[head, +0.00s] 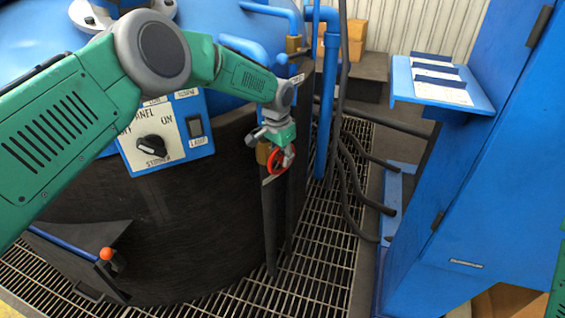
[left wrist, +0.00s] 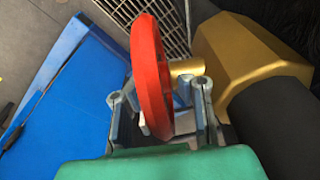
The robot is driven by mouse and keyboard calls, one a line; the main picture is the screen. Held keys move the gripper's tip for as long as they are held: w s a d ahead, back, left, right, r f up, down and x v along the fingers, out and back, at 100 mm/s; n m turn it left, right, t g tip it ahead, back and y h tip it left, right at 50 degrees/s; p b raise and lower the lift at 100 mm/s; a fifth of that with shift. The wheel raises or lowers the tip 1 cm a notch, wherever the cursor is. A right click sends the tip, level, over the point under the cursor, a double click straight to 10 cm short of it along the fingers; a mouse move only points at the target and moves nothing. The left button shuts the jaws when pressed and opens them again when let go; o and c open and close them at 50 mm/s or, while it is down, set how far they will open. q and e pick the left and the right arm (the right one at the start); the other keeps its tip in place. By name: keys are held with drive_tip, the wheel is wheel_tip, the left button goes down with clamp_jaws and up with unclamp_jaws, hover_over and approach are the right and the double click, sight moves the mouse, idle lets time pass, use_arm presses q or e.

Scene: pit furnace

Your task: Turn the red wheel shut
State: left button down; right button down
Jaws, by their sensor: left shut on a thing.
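The red wheel (head: 275,161) sits on a brass valve on a pipe at the right side of the dark furnace body. In the left wrist view the red wheel (left wrist: 150,75) shows edge-on, with its brass stem (left wrist: 186,67) behind it and the large brass valve body (left wrist: 250,55) to the right. My left gripper (head: 277,146) is at the wheel, and in the left wrist view its fingers (left wrist: 160,105) stand on both sides of the rim. It is shut on the wheel. The far part of the grip is partly hidden by the wheel. My right gripper is not in view.
A control panel (head: 165,133) with a black knob is on the furnace, under my left arm. Blue pipes (head: 326,100) and dark hoses (head: 350,180) run close to the right of the wheel. A blue cabinet (head: 480,190) stands at right. Metal grating (head: 310,275) covers the floor.

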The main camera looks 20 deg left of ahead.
use_arm(q)
drive_tip(key=shift+w+g+b, duration=0.15)
drive_tip(key=shift+g+b, duration=0.25)
drive_tip(key=shift+b, duration=0.1)
drive_tip(key=c, duration=1.5)
unclamp_jaws()
drive_tip(key=shift+c, duration=0.2)
drive_tip(key=shift+w+d+f+y, duration=0.1)
drive_tip(key=shift+y, duration=0.2)
